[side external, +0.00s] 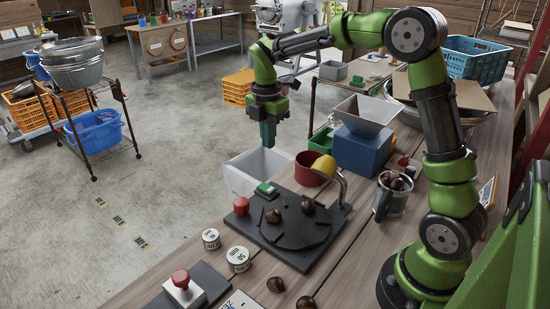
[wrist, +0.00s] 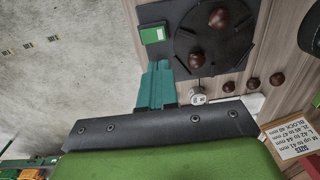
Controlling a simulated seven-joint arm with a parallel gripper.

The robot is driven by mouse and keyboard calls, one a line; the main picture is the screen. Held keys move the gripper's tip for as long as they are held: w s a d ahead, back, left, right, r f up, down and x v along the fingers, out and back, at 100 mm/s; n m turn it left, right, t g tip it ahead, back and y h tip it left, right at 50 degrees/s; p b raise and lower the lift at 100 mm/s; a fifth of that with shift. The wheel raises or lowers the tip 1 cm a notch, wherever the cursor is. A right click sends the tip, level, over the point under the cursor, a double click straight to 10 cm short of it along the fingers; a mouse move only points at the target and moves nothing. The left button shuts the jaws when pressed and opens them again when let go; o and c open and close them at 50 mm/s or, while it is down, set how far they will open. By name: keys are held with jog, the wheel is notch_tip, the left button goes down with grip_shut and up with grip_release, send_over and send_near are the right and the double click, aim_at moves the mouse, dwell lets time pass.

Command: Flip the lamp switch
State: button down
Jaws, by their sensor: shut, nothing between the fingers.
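A black base plate (side external: 250,229) on the bench carries a small green-topped switch (side external: 265,188), a red knob (side external: 241,206) and a yellow lamp head (side external: 325,167) on a bent metal arm. I cannot tell for sure which part is the lamp switch. My gripper (side external: 268,147) hangs with its teal fingers pointing down, above and apart from the plate. The fingers are shut and empty. In the wrist view my gripper (wrist: 158,64) shows below the green switch (wrist: 153,34) in the picture; the lamp head is not clear there.
Chestnuts (side external: 308,207) lie on the plate's round disc. A red pot (side external: 310,168), a grey bin (side external: 243,176) and a blue box with a hopper (side external: 362,150) stand behind. White cans (side external: 238,259) and a red-button box (side external: 183,289) are in front. A metal jug (side external: 392,203) stands right.

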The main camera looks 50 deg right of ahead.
aim_at(271, 189)
jog(key=f, duration=1.3)
jog(key=shift+s+f, duration=0.15)
jog(key=shift+s, duration=0.05)
jog(key=shift+s+f, duration=0.15)
jog(key=shift+f, duration=0.15)
jog(key=shift+w+r, duration=0.3)
jog(key=shift+w, duration=0.55)
jog(key=shift+r, duration=0.1)
